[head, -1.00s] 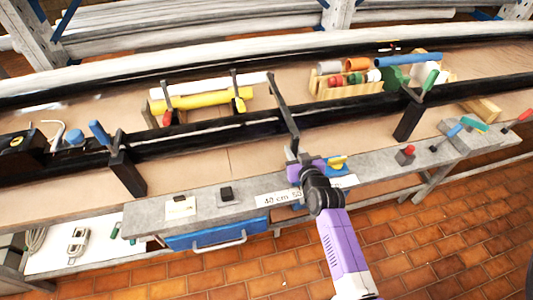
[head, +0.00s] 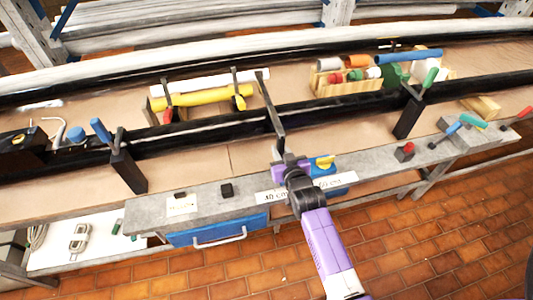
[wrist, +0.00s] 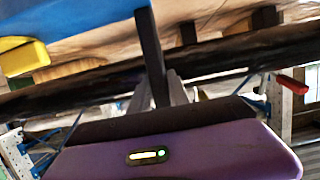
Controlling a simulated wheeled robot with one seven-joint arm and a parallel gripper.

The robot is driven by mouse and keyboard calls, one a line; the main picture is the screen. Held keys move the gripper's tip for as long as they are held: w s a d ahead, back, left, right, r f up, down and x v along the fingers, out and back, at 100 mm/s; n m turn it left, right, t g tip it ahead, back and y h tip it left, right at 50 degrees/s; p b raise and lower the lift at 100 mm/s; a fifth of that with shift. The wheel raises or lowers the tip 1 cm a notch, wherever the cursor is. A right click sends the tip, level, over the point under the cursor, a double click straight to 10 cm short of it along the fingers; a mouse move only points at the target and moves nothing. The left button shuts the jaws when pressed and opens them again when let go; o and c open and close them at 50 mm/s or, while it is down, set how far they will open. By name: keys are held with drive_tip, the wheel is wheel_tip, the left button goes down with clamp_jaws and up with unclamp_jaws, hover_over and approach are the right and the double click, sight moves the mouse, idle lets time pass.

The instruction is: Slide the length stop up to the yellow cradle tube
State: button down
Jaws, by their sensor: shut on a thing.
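The length stop (head: 270,105) is a long dark bar reaching from my gripper across the black rail toward the tubes. My gripper (head: 285,165) is shut on its near end, at the bench's front edge. The yellow cradle tube (head: 205,97) lies across the cradle at left, below a white tube (head: 190,82). The bar's far end stands just right of the yellow tube's right end. A small gap seems to show; contact cannot be told. In the wrist view a dark upright bar (wrist: 150,55) rises beyond the purple gripper body.
A yellow lever (head: 325,162) sits right of my gripper. A wooden box (head: 345,85) with coloured pieces stands right of the bar. Clamps with red and yellow handles (head: 238,98) stand at the cradle. A dark post (head: 125,170) supports the rail at left.

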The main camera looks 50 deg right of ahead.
drive_tip(key=a+b, duration=0.1)
drive_tip(key=w+a+b, duration=0.2)
drive_tip(key=a, duration=0.1)
drive_tip(key=shift+w+a, duration=0.1)
drive_tip(key=shift+w, duration=0.15)
idle(0.5)
drive_tip(key=c, duration=1.2)
unclamp_jaws()
drive_tip(key=shift+a, duration=0.1)
drive_tip(key=shift+c, duration=0.2)
